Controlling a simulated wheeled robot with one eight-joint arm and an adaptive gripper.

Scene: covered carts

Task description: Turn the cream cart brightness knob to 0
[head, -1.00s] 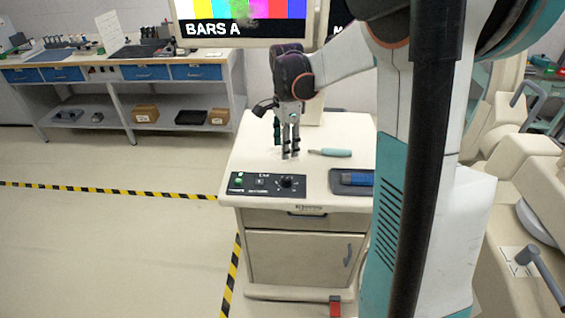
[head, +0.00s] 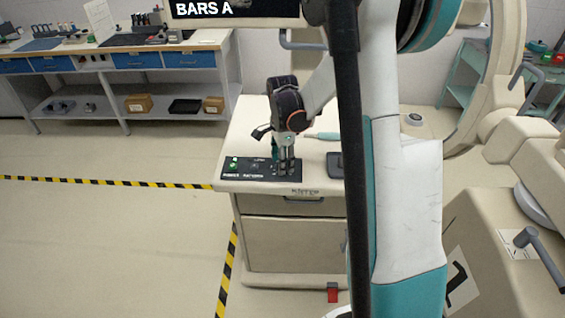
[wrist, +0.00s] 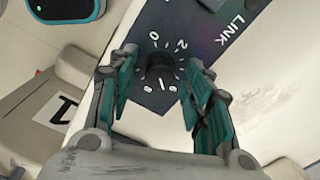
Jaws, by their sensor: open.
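The cream cart (head: 290,246) stands in the middle of the head view. Its black control panel (head: 232,172) lies along the front of its top; the panel also shows in the wrist view (wrist: 205,25). The black brightness knob (wrist: 160,67) is inside a ring of white marks and digits, with 0 and 2 at its upper side. Its exact pointer setting is hard to read. My gripper (head: 285,172) points down over the panel's right part and hides the knob in the head view. In the wrist view its open teal fingers (wrist: 160,75) stand either side of the knob, with gaps visible.
A teal-handled tool (head: 322,136) lies on the cart top behind my gripper. A dark tray (head: 334,165) sits to the right, partly behind my arm. A monitor (head: 235,10) hangs above. Free floor lies left of the cart, with striped tape (head: 110,182).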

